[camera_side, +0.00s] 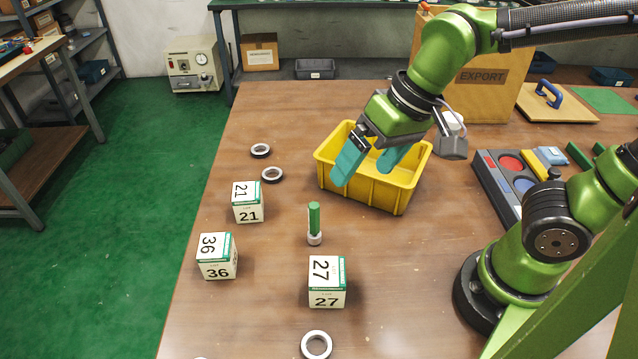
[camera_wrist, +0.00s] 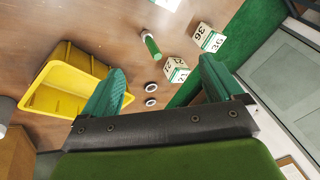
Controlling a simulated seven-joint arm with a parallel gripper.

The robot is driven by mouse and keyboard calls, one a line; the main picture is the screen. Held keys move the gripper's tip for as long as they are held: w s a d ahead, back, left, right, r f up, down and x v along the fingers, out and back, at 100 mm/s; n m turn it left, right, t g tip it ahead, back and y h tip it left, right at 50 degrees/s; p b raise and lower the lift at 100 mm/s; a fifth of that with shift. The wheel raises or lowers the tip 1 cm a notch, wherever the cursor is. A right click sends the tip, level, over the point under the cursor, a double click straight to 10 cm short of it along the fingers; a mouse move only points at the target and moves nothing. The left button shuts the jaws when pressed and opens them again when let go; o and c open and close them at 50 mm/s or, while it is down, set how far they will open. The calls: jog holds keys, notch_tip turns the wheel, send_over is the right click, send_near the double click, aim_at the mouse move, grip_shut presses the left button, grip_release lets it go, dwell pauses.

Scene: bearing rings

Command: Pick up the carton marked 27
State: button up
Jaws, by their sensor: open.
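The carton marked 27 (camera_side: 327,281) is a white box with a green band, upright on the brown table in the side view. In the wrist view a white box at the top edge (camera_wrist: 168,4), mostly cut off, seems to be the same carton. My gripper (camera_side: 368,162) has teal fingers, open with nothing between them. It hangs over the yellow bin, behind and above the carton, well apart from it. Its spread fingers also show in the wrist view (camera_wrist: 163,72).
Cartons marked 21 (camera_side: 248,203) and 36 (camera_side: 217,257) stand left of carton 27. The yellow bin (camera_side: 370,192) is behind. Two rings (camera_side: 272,174) lie farther back.

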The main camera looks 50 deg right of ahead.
jog(key=a+f+m+g+h, duration=0.2)
jog(key=a+m+g, duration=0.15)
jog(key=a, duration=0.55)
jog(key=m, duration=0.4)
send_over(327, 270)
jog(key=shift+h, duration=0.4)
jog(key=f, duration=1)
jog(key=shift+s+d, duration=0.2)
jog(key=shift+w+a+f, duration=0.1)
jog(key=shift+f, duration=1.5)
jog(key=shift+w+a+f, duration=0.1)
jog(key=shift+f, duration=1.45)
